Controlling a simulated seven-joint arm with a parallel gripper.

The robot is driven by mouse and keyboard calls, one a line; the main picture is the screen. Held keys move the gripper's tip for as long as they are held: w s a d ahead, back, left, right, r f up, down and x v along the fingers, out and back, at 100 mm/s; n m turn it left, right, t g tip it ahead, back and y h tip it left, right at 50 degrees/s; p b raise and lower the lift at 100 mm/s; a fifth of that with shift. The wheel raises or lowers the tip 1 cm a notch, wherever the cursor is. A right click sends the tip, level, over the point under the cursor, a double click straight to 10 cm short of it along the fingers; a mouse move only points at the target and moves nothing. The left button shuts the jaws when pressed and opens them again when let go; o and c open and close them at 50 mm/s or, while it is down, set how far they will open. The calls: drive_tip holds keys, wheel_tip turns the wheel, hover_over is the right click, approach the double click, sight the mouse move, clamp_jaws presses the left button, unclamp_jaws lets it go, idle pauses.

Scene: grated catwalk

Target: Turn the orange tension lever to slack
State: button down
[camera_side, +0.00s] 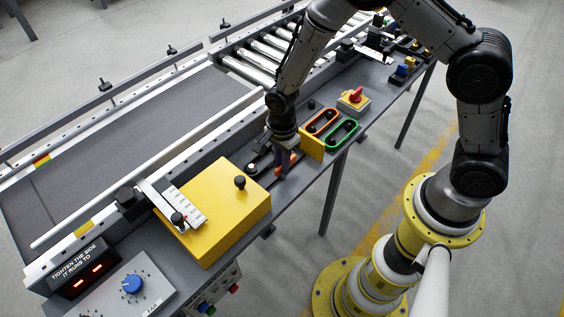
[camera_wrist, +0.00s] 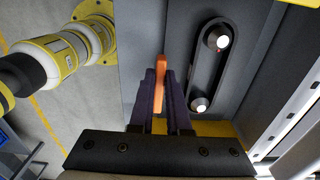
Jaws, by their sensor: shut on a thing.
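The orange tension lever (camera_wrist: 173,82) stands between the dark fingers of my gripper (camera_wrist: 161,92) in the wrist view. My gripper is shut on it. In the side view my gripper (camera_side: 284,163) reaches down to the grey bench beside the conveyor, between the large yellow box and the oval frames. Only a little of the orange lever (camera_side: 293,157) shows there, and the fingers hide most of it. The lever's pivot and any slack marking cannot be made out.
A black slotted plate (camera_wrist: 193,78) with two bright round ends lies beside the lever. A yellow box (camera_side: 218,205), an orange oval frame (camera_side: 308,128), a green oval frame (camera_side: 355,131) and a red knob (camera_side: 356,95) stand nearby. The conveyor belt (camera_side: 130,130) runs behind.

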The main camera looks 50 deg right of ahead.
drive_tip(key=shift+r, duration=0.1)
drive_tip(key=c, duration=0.9)
unclamp_jaws()
wheel_tip(320, 180, up, 14)
drive_tip(key=shift+f, duration=0.1)
